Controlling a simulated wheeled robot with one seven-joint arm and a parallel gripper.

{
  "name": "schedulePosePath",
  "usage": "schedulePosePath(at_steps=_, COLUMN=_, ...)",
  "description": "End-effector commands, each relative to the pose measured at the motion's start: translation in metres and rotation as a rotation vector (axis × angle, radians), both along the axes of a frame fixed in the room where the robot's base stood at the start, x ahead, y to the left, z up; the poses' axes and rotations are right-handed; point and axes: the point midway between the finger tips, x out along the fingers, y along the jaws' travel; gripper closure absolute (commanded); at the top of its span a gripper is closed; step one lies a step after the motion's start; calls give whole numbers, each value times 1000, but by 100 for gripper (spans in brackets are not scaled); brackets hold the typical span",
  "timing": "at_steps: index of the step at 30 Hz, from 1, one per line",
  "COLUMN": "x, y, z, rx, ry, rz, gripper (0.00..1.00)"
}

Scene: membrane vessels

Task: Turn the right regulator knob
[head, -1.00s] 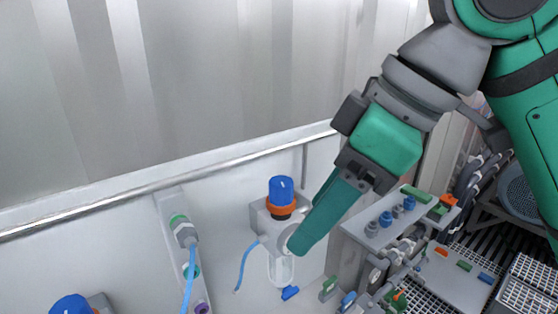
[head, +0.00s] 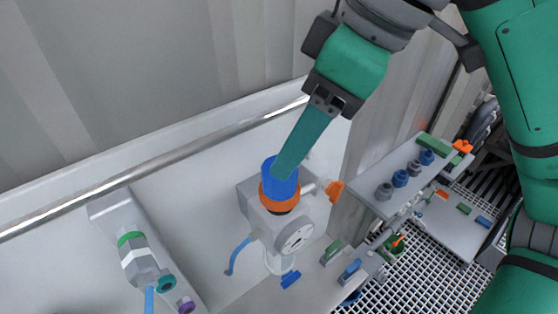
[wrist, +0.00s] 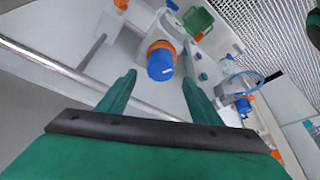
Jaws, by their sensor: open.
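The right regulator is a grey block (head: 262,216) with an orange ring (head: 279,194) and a blue knob (head: 280,178) on top. In the wrist view the blue knob (wrist: 160,65) lies ahead of my gripper (wrist: 158,82), between the lines of its two fingers. The fingers are spread with a wide gap and nothing is held. In the head view my gripper (head: 285,172) points down at the knob, and its near finger overlaps part of it. I cannot tell whether the finger touches the knob.
A metal rail (head: 160,170) runs along the wall behind the regulator. A grey panel with a green-ringed fitting (head: 131,240) is at left. A shelf with several blue and grey knobs (head: 400,178) stands at right. An orange fitting (head: 334,191) sticks out beside the regulator.

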Motion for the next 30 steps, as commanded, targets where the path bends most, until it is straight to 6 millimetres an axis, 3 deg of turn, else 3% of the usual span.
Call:
schedulePosePath(at_steps=6, x=6, y=9, z=-36, rx=1, ry=1, rz=-11, gripper=41)
schedulePosePath(at_steps=12, x=10, y=21, z=-57, rx=0, ry=1, rz=-2, gripper=41)
schedulePosePath(at_steps=24, x=11, y=26, z=-64, rx=0, ry=0, rz=3, gripper=41)
schedulePosePath(at_steps=25, x=11, y=26, z=-64, rx=0, ry=0, rz=3, gripper=44)
schedulePosePath(at_steps=30, x=12, y=26, z=-64, rx=0, ry=-1, rz=2, gripper=82)
